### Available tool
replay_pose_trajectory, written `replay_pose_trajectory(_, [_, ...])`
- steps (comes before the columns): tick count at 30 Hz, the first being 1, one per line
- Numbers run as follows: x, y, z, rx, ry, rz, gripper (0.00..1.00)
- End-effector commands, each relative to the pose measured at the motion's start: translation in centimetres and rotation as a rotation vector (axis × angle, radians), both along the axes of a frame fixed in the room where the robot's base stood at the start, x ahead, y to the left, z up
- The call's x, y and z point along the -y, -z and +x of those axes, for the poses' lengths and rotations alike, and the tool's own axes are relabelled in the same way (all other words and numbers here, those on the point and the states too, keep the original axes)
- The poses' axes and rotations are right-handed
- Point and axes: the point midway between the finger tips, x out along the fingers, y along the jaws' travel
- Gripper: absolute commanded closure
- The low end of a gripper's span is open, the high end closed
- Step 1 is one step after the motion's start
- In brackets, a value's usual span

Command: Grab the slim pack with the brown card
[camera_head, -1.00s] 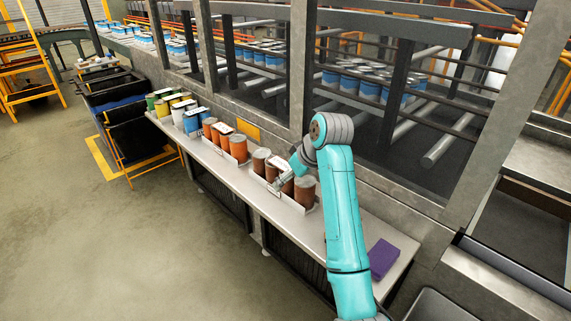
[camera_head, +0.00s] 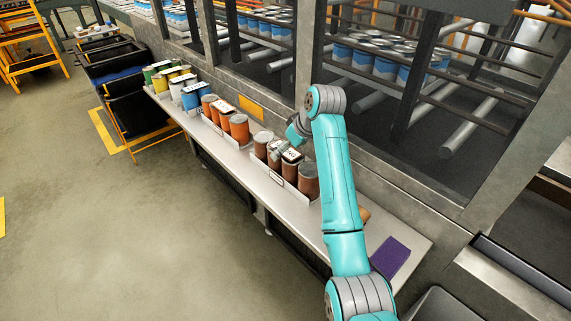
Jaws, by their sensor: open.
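A slim pack (camera_head: 291,160) with a pale top and brown side stands among several brown cans (camera_head: 308,181) in a low white tray (camera_head: 284,184) on the long shelf. Its card is too small to read. My gripper (camera_head: 279,154) is open, reaching down and left from the wrist, just beside the pack's upper left end in the picture. It partly covers the cans there. Whether the fingers touch the pack or a can cannot be told at this size.
A second tray holds orange cans (camera_head: 239,128) and a pale-topped pack. Blue, yellow and green goods (camera_head: 190,98) stand farther left. A purple item (camera_head: 390,258) lies at the shelf's near end, and a small brown thing (camera_head: 364,214) shows behind my arm. A wall with posts runs behind.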

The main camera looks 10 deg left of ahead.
Motion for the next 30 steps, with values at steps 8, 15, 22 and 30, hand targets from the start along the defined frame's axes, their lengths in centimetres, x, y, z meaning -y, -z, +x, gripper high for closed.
replay_pose_trajectory(8, [-1.8,3.2,0.8,-0.003,0.000,-0.002,0.00])
replay_pose_trajectory(15, [-2.1,3.8,1.1,-0.001,0.000,-0.001,0.00])
replay_pose_trajectory(22, [-2.1,3.8,1.0,-0.001,0.000,-0.001,0.32])
replay_pose_trajectory(30, [-2.1,3.5,1.1,0.004,0.000,0.002,0.97])
